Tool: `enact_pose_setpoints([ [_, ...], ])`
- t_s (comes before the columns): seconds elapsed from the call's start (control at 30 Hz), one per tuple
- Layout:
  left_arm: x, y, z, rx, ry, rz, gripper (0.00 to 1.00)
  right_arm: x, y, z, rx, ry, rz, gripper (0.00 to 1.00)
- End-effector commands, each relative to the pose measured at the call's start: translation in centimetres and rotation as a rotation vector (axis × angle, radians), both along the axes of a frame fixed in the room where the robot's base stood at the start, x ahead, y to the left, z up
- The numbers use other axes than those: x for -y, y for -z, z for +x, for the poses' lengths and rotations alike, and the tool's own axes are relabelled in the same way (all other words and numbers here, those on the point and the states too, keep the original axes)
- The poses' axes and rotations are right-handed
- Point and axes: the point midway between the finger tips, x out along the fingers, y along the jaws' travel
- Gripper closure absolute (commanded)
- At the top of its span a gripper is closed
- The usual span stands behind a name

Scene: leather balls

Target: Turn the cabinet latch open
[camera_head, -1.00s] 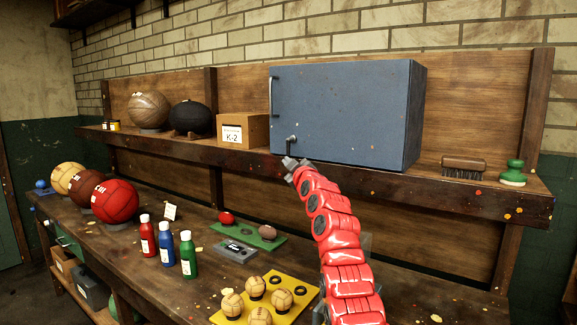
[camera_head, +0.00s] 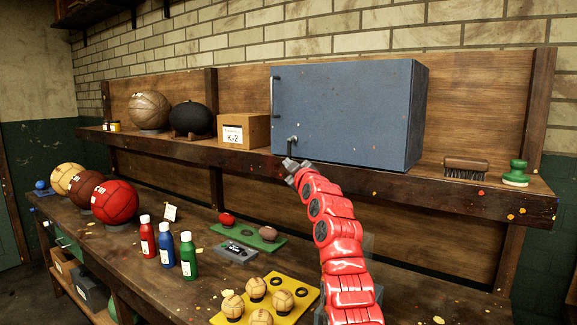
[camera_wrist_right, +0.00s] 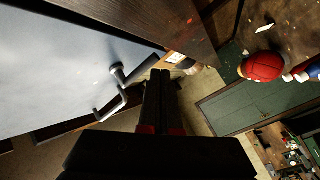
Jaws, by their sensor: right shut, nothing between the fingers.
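The blue cabinet (camera_head: 345,115) stands shut on the wooden shelf. Its small metal latch (camera_head: 291,144) sits low on the door's left side, below an upright bar handle (camera_head: 275,97). My right gripper (camera_head: 288,164), on the red arm, is just below the latch at the shelf's front edge. In the right wrist view the latch (camera_wrist_right: 124,93) is a bent metal lever on the pale door (camera_wrist_right: 60,65). The shut, empty dark fingers (camera_wrist_right: 161,90) are to its right, with a visible gap between them and it. My left gripper is not in view.
The shelf edge (camera_head: 400,188) runs close behind my right gripper. A K-2 box (camera_head: 258,127) stands left of the cabinet, a brush (camera_head: 465,167) and green stamp (camera_head: 516,174) right. Bottles (camera_head: 166,245) and balls (camera_head: 115,202) stand on the bench below.

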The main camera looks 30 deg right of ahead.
Motion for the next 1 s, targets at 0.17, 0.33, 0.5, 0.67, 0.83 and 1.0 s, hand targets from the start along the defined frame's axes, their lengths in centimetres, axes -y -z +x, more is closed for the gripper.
enact_pose_setpoints([
  [0.17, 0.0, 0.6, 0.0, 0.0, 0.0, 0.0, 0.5, -0.4, 0.5, -1.9, -0.002, 0.006, -0.003, 1.0],
  [0.33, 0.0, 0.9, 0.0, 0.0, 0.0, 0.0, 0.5, -0.9, 0.6, -4.2, 0.002, 0.006, -0.003, 1.0],
  [0.5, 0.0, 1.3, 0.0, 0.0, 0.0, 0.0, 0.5, -1.4, 1.0, -6.8, 0.0, 0.005, -0.002, 1.0],
  [0.67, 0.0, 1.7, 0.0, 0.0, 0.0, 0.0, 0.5, -2.0, 1.2, -9.6, 0.001, 0.008, -0.003, 1.0],
  [0.83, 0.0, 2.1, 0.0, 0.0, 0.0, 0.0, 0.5, -2.7, 1.5, -12.5, -0.001, 0.007, -0.002, 1.0],
  [1.0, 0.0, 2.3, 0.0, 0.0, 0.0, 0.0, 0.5, -3.3, 1.7, -14.7, -0.002, 0.006, -0.001, 1.0],
])
